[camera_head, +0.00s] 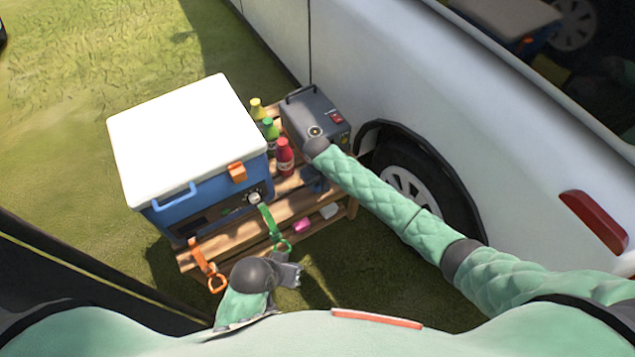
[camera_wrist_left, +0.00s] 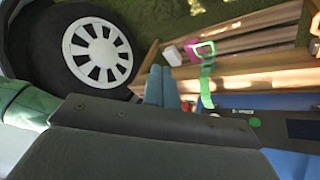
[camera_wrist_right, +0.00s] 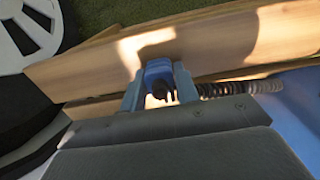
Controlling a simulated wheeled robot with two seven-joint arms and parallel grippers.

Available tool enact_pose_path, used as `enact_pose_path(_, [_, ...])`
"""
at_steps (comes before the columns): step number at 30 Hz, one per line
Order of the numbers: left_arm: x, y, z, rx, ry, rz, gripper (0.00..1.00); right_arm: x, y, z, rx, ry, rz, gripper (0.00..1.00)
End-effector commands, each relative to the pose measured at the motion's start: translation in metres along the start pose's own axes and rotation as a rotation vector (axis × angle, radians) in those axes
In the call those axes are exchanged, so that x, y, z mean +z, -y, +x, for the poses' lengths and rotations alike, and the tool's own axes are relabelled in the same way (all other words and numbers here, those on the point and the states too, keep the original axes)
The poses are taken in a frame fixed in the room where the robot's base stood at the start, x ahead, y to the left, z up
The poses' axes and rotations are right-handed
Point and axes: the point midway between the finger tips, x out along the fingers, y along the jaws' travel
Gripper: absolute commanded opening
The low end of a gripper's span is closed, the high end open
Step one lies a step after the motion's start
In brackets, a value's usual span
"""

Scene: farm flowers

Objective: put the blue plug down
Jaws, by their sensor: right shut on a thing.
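My right gripper (camera_head: 315,182) is at the right end of the wooden stand, below the grey power box. In the right wrist view its fingers (camera_wrist_right: 160,88) are shut around the blue plug (camera_wrist_right: 159,70). A dark coiled cable (camera_wrist_right: 238,88) shows to the right of the fingers. The plug is in front of a wooden plank; I cannot tell whether it touches the wood. In the head view the plug cannot be made out. My left gripper (camera_head: 291,272) is in front of the stand; in the left wrist view its fingers (camera_wrist_left: 160,88) are together with nothing seen between them.
The wooden stand (camera_head: 230,240) carries a blue cooler with a white lid (camera_head: 188,135), several bottles (camera_head: 285,157) and the grey power box (camera_head: 313,112). Green (camera_head: 271,228) and orange (camera_head: 203,262) straps hang in front. The white vehicle (camera_head: 400,75) stands close on the right.

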Motion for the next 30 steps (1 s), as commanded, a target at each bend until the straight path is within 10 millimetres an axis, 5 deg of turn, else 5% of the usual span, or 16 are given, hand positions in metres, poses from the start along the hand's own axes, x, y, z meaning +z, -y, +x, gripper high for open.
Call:
enact_pose_path(2, [0.0,0.0,-0.002,0.0,0.005,0.0,0.0,0.0,0.0,0.002,0.0,0.0,0.0,0.0])
enact_pose_path(3, [0.0,-0.001,-0.003,0.0,0.007,0.0,0.0,0.0,0.0,0.002,0.0,0.0,0.0,0.35])
enact_pose_path(6, [-0.001,-0.001,-0.004,0.0,0.005,0.0,0.0,0.0,0.0,0.002,0.0,0.0,0.0,0.52])
enact_pose_path(20, [-0.002,0.001,0.004,0.0,-0.018,0.0,0.0,-0.001,-0.001,-0.009,0.001,-0.002,0.0,0.52])
enact_pose_path(30, [0.004,0.002,0.011,0.0,-0.006,-0.002,0.0,-0.001,0.0,-0.075,0.001,-0.003,-0.001,0.52])
